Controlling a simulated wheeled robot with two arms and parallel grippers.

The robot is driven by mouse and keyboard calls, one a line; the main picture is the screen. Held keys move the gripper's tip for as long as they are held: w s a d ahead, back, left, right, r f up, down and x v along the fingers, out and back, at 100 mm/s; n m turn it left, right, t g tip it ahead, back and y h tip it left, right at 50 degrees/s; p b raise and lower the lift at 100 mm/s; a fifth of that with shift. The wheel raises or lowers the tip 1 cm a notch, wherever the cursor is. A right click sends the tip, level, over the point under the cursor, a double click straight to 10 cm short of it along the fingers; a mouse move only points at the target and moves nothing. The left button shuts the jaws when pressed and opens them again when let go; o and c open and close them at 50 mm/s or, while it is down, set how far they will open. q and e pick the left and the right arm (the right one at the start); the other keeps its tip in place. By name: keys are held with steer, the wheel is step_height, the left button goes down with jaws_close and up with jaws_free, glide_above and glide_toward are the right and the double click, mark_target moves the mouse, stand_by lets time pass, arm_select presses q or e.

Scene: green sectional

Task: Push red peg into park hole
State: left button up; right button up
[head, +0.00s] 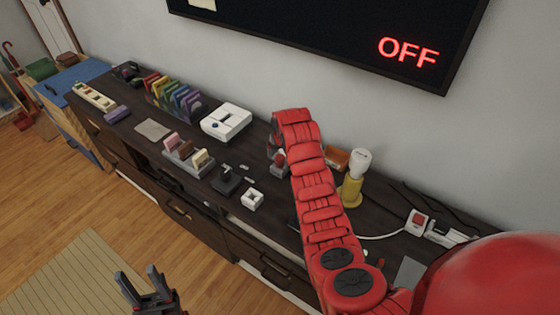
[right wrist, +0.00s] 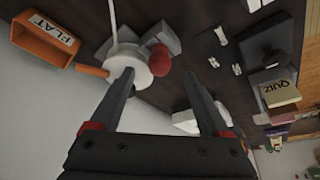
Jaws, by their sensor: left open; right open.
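A red rounded knob, likely the red peg (right wrist: 158,60), shows in the right wrist view beside a white round disc (right wrist: 130,68) and a grey block (right wrist: 157,33). In the head view, a red part (head: 280,158) on a grey block (head: 279,171) shows just left of my right arm. My right gripper (right wrist: 158,76) is open, with the red knob seen between its fingers and apart from them. In the head view my red right arm hides this gripper. I cannot make out a hole marked park. My left gripper (head: 137,276) is open and empty, low over the floor.
A yellow and white lamp-like object (head: 353,178) stands right of my arm. An orange box marked FLAT (right wrist: 45,42) is near the disc. A white box (head: 226,122), grey holder (head: 188,158), black block (head: 226,180) and small white tray (head: 252,199) stand on the dark cabinet.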

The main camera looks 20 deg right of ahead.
mark_target(281, 157)
steer(key=shift+w+f, duration=0.1)
steer(key=shift+f, duration=0.2)
steer(key=p+x, duration=0.1)
steer(key=x, duration=0.1)
steer(key=shift+w+f, duration=0.15)
steer(key=shift+f, duration=0.1)
steer(key=shift+p+x, duration=0.35)
steer(key=shift+x, duration=0.45)
jaws_close()
